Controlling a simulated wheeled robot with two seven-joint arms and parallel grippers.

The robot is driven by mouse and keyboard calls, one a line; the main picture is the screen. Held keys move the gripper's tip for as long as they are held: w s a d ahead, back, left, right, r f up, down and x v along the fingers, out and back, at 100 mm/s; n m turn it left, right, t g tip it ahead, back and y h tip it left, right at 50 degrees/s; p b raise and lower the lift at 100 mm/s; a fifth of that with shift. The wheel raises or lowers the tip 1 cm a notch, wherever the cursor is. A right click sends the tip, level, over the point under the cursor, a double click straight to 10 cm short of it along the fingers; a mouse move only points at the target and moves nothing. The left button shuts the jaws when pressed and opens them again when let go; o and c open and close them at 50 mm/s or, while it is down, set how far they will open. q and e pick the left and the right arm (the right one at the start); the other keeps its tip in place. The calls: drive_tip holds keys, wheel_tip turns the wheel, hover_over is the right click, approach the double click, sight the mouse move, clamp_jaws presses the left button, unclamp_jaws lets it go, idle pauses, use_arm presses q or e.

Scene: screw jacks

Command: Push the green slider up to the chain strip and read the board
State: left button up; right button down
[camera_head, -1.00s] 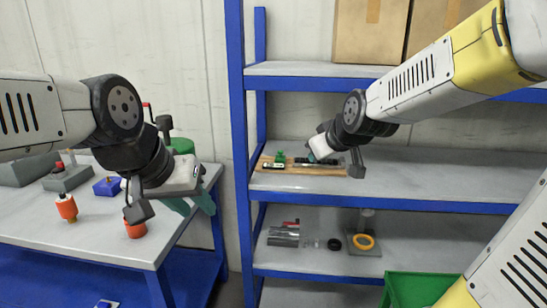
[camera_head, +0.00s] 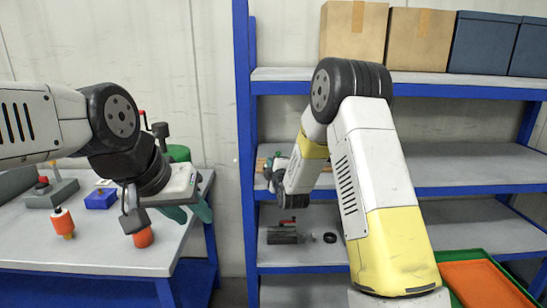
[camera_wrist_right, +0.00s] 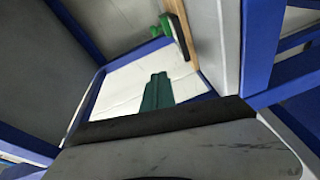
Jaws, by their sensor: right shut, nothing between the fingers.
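The wooden board (camera_head: 262,163) lies on the middle shelf, and my right arm hides most of it in the head view. In the right wrist view the board's edge (camera_wrist_right: 187,25) shows at the top. A green part (camera_wrist_right: 165,24), probably the slider, stands beside that edge. My right gripper (camera_wrist_right: 158,92) is shut and empty, its teal fingers together and apart from the board in that picture. In the head view the right gripper (camera_head: 279,178) is mostly hidden by its own wrist. I cannot make out the chain strip.
Blue shelf posts (camera_head: 243,150) stand close to my right arm. The lower shelf holds a grey vice-like block (camera_head: 284,236) and a black ring (camera_head: 330,238). The left table (camera_head: 110,245) carries orange-handled jacks and a blue block (camera_head: 101,198). Cardboard boxes (camera_head: 354,31) sit on top.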

drive_tip(key=x, duration=0.8)
drive_tip(key=shift+w, duration=0.15)
drive_tip(key=shift+w+d+f, duration=0.15)
drive_tip(key=shift+w+d, duration=0.45)
drive_tip(key=shift+w+d+f, duration=0.15)
drive_tip(key=shift+w+d, duration=0.4)
drive_tip(key=shift+d, duration=0.05)
drive_tip(key=shift+w+d+f, duration=0.1)
drive_tip(key=shift+w+d, duration=0.1)
drive_tip(key=shift+d, duration=0.15)
